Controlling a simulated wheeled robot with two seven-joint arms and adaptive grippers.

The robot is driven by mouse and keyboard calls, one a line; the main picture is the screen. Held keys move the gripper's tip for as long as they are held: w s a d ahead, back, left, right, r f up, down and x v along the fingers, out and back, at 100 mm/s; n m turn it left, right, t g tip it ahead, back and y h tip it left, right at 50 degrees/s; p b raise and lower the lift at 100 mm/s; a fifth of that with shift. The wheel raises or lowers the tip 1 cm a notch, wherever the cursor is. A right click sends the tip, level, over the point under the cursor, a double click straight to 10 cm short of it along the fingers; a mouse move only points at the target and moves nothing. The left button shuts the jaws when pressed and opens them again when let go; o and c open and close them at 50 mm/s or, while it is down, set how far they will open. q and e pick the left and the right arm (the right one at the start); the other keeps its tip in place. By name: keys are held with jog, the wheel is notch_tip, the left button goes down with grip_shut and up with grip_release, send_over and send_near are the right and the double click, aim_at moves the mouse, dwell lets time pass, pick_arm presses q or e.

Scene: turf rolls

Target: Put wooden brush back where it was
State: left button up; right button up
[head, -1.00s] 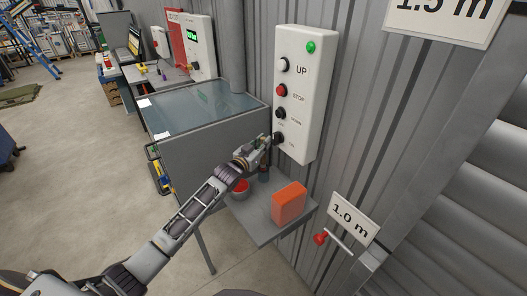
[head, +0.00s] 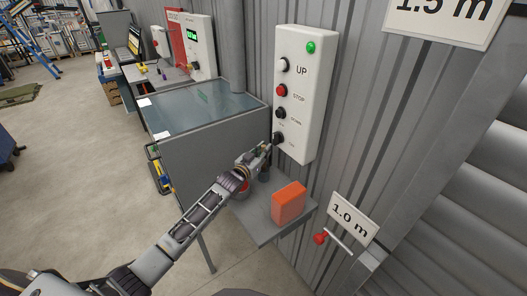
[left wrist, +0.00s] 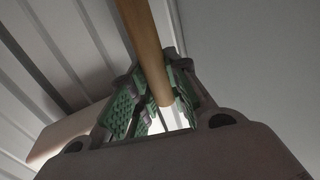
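My left gripper (head: 264,151) is above the back of a small grey shelf, close to the control box on the wall. In the left wrist view a plain round wooden handle, of the wooden brush (left wrist: 150,55), runs between the green finger pads (left wrist: 160,98). The pads appear closed on it, and its blunt end shows between them. The brush's bristles are out of sight. A dark cup-like thing (head: 264,174) stands on the shelf just under the gripper. My right gripper is not in view.
The grey shelf (head: 262,228) also holds an orange block (head: 289,204) and a red round container (head: 243,187), partly behind my arm. The control box (head: 301,95) with buttons is close behind the gripper. A grey cabinet (head: 190,150) stands to the left.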

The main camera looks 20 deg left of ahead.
pick_arm(q)
jog(key=o, duration=0.4)
jog(key=shift+r, duration=0.15)
jog(key=v, duration=1.2)
dwell(0.7)
dwell(0.4)
